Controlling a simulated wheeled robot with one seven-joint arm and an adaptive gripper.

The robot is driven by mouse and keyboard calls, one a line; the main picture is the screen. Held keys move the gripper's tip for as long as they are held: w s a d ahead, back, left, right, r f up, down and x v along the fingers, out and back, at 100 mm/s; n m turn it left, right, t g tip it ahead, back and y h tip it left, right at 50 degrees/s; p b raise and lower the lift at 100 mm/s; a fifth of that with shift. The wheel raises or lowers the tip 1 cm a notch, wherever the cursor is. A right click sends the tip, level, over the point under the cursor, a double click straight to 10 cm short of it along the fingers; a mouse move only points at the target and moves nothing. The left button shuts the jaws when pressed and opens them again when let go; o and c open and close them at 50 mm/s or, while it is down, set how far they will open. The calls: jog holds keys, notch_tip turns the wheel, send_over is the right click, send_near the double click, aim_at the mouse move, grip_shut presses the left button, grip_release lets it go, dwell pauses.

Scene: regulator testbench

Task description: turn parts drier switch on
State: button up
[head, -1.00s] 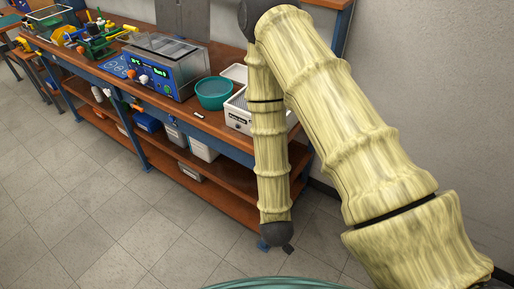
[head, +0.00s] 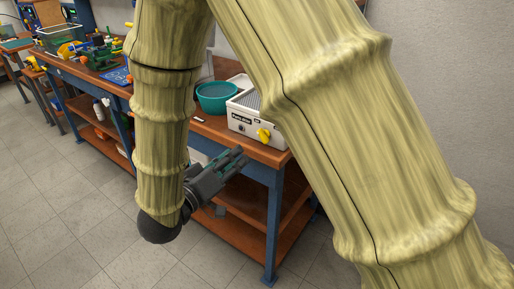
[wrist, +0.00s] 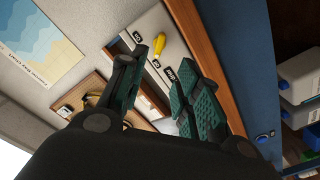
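The parts drier is a white box (head: 240,118) with a dark label, at the right end of the bench. A yellow switch knob (head: 264,135) sits on its front face. In the wrist view the white panel (wrist: 172,38) carries the yellow knob (wrist: 158,44), with small dark labels around it too small to read surely. My gripper (head: 240,156) is below and slightly left of the knob, in front of the bench edge, apart from the drier. In the wrist view my gripper (wrist: 165,78) has its fingers spread and empty, with the knob beyond them.
A teal bowl (head: 217,97) stands left of the drier. The wooden bench (head: 215,126) has a blue frame and lower shelf. Tools and a green device (head: 97,55) stand farther left. The floor in front is clear. The wrist view shows a wall poster (wrist: 40,38).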

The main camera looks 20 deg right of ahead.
aim_at(260, 137)
jog(key=x, duration=1)
jog(key=shift+w+d, duration=0.2)
jog(key=shift+d, duration=0.05)
jog(key=shift+c, duration=0.2)
grip_shut()
